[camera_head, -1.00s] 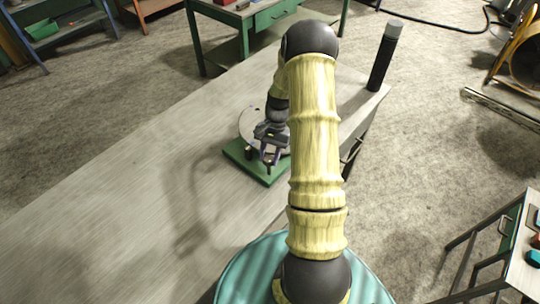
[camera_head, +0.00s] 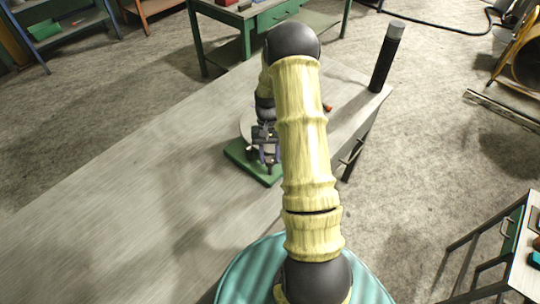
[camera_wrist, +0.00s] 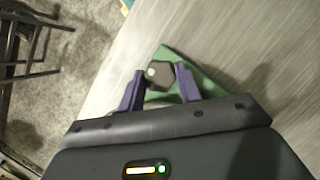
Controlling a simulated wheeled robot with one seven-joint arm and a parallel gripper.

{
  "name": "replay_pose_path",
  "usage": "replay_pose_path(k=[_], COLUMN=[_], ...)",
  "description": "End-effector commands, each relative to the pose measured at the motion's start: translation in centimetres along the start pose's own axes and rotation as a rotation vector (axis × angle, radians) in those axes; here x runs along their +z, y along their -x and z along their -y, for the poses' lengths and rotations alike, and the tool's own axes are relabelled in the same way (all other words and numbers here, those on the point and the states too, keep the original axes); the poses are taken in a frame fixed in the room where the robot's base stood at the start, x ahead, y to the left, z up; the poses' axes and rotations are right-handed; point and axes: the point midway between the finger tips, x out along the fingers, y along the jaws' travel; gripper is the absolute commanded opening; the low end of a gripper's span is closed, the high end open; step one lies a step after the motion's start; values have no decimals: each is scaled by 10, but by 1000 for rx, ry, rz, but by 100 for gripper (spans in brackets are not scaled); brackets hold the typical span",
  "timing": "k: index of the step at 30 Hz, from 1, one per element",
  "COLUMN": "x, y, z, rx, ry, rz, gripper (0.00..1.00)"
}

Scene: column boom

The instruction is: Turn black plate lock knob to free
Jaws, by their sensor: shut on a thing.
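The black lock knob (camera_wrist: 158,75), dark with a pale dot on one face, sits between my fingertips in the wrist view. My gripper (camera_wrist: 160,72) has two purple fingers, one on each side of the knob, and is shut on it. In the head view my gripper (camera_head: 265,157) is down at the green base (camera_head: 237,151), which lies on the table with a pale round plate (camera_head: 246,126) on it. The arm and gripper hide much of the plate, and the knob cannot be made out there. I cannot tell the knob's lock setting.
The grey table (camera_head: 150,190) is bare to the left. A tall black cylinder (camera_head: 386,60) stands at its far right corner. A small orange-red item (camera_head: 327,107) lies right of my arm. A green workbench (camera_head: 250,25) stands behind, and another table (camera_head: 520,265) is at lower right.

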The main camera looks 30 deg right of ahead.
Motion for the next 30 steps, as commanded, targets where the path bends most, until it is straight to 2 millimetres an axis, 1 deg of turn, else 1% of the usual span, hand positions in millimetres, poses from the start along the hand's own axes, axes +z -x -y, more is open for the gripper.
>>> replay_pose_path(k=[6,7,9,10,18,22,26,30], x=[-1,-1,-1,-1,0,-1,-2,-2], y=[2,2,2,2,1,7,22,48], z=[1,1,0,0,0,0,0,0], rx=[-1,-1,-1,-1,-1,-1,-1,-1], ry=[2,1,1,1,-1,-1,-1,-1], rz=[-7,-6,-5,-5,-2,-3,-6,-8], gripper=[11,40,54,55,55,55,55,55])
